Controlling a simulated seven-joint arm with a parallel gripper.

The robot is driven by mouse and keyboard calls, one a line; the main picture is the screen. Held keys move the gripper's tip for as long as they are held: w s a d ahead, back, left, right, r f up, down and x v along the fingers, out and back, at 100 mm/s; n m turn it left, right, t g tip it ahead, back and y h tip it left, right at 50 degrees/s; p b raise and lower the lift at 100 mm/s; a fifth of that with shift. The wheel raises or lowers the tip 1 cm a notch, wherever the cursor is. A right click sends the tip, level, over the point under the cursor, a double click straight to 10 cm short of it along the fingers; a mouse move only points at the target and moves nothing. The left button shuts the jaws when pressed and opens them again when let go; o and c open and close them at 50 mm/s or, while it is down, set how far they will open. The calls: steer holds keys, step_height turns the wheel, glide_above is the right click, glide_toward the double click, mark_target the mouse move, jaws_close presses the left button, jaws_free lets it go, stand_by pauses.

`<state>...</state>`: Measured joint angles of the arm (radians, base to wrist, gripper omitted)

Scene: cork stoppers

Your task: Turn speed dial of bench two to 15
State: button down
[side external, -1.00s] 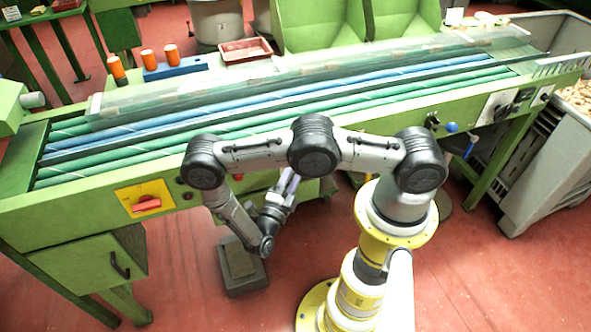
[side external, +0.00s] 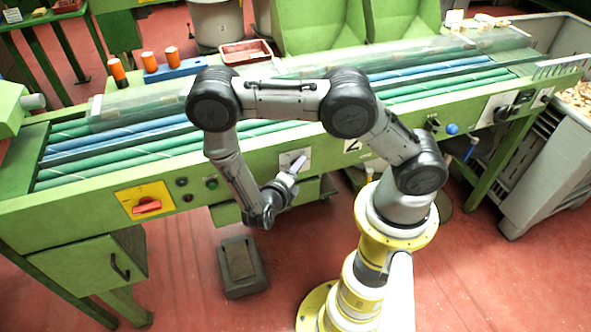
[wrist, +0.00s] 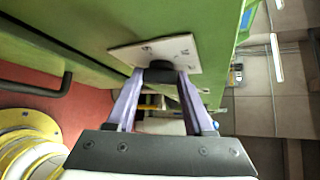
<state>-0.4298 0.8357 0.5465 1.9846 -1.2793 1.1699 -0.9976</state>
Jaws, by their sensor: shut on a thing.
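The speed dial is a dark knob (wrist: 160,66) on a white square plate (wrist: 182,48) with small marks, fixed to the green bench front. In the side external view the same plate (side external: 287,157) sits left of a white label with a "2" (side external: 352,146). My gripper (wrist: 161,77) has its two pale purple fingers on either side of the knob and is shut on it. In the side external view my gripper (side external: 297,165) reaches the plate from the front. The dial's marks are too small to read, and the knob is hidden there.
A yellow panel with a red switch (side external: 147,205) and a green button (side external: 211,183) lie left of the dial. Another dial (side external: 501,113) and a blue knob (side external: 452,128) are to the right. A grey pedal box (side external: 242,267) stands on the red floor.

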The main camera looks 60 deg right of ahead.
stand_by(0.4)
steer(key=shift+c, duration=1.4)
jaws_free()
steer(key=shift+a, duration=0.1)
steer(key=v, duration=1.3)
steer(key=shift+a+r, duration=0.2)
steer(key=shift+r, duration=0.15)
steer(key=shift+s+d, duration=0.1)
